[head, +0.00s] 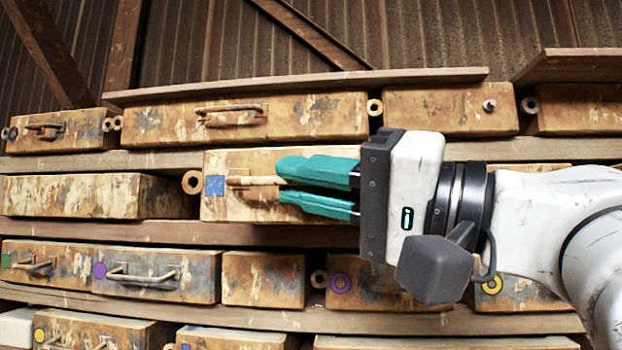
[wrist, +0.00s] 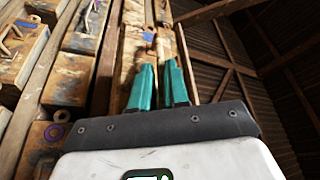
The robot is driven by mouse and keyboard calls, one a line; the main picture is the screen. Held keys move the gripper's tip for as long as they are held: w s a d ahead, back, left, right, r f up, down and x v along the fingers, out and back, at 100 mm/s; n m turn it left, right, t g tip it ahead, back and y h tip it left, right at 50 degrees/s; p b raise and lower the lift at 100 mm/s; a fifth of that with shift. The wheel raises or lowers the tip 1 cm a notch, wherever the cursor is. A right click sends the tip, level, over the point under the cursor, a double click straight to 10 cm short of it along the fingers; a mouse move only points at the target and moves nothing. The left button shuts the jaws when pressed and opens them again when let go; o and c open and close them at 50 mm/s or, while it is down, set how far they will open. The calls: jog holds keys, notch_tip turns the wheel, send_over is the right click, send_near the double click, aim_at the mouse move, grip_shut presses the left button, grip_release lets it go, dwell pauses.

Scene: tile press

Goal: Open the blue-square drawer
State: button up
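The blue-square drawer (head: 226,209) is a worn, rusty yellow-brown box front in the middle row of the head view. Its blue square (head: 214,186) sits at the left end, and a bar handle (head: 252,181) runs right from beside it. My gripper (head: 279,182) has teal fingers pointing left across the drawer front, overlapping the handle's right part. In the wrist view my gripper (wrist: 160,63) shows its fingers apart with a gap between the tips. The blue square (wrist: 149,37) shows just beyond them. Whether the fingers touch the handle is hidden. The drawer looks closed.
Other worn drawers surround it: a long one (head: 330,115) above, a plain one (head: 85,196) to the left, and a purple-dot one (head: 190,272) below. Wooden shelf boards (head: 150,233) separate the rows. A ring (head: 192,182) sits at the drawer's left edge.

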jog(key=shift+o, duration=0.6)
jog(key=shift+a, duration=0.2)
jog(key=shift+d, duration=0.2)
jog(key=b+v, duration=0.2)
jog(key=v, duration=0.8)
jog(key=shift+d+f, duration=0.15)
jog(key=shift+d, duration=0.1)
jog(key=shift+s, duration=0.1)
